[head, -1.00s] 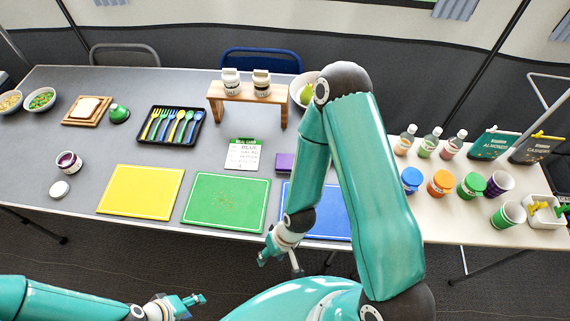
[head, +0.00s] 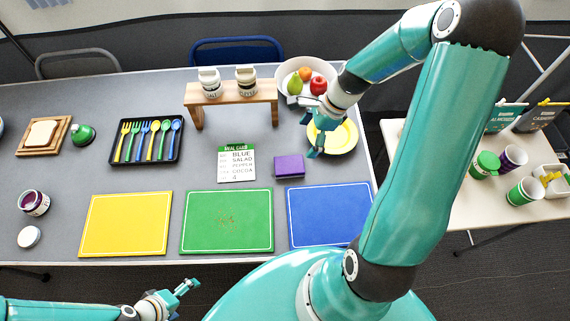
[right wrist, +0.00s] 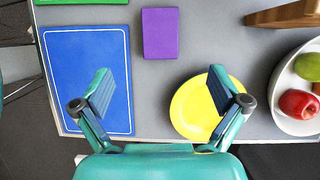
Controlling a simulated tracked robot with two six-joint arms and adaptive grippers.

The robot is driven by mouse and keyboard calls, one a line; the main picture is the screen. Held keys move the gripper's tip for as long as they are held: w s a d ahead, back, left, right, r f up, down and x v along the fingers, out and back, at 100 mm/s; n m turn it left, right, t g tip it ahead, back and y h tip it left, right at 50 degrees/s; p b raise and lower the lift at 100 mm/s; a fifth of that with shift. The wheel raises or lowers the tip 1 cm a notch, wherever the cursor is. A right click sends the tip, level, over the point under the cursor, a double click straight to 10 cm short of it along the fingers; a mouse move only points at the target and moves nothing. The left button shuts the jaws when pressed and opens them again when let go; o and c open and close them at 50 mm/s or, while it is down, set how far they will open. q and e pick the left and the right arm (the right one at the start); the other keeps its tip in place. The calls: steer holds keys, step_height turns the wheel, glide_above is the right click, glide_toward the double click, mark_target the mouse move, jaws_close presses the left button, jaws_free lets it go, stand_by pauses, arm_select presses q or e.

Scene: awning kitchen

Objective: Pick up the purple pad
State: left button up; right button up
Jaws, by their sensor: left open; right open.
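The purple pad (head: 289,166) lies flat on the grey table, just right of the meal card and behind the blue mat. It also shows in the right wrist view (right wrist: 160,33), beyond my fingertips and between the blue mat and the yellow plate. My right gripper (head: 314,128) is open and empty above the table, to the right of and behind the pad, over the yellow plate's left side. Its two spread fingers show in the right wrist view (right wrist: 160,88). My left gripper (head: 188,290) is open and empty in front of the table's near edge, away from the pad.
The yellow plate (head: 340,139) and the fruit bowl (head: 332,70) are near the right gripper. A wooden stand (head: 232,92) with two jars is behind the meal card (head: 237,164). Yellow, green (head: 227,222) and blue (head: 326,215) mats line the front edge.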

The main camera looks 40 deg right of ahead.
steer(key=b, duration=0.1)
glide_toward(290, 164)
steer(key=x, duration=0.5)
steer(key=shift+s+a, duration=0.1)
steer(key=shift+a, duration=0.05)
steer(key=b+x, duration=0.1)
steer(key=x, duration=0.3)
steer(key=shift+w+f, duration=0.2)
steer(key=shift+f, duration=0.15)
steer(key=c, duration=1.2)
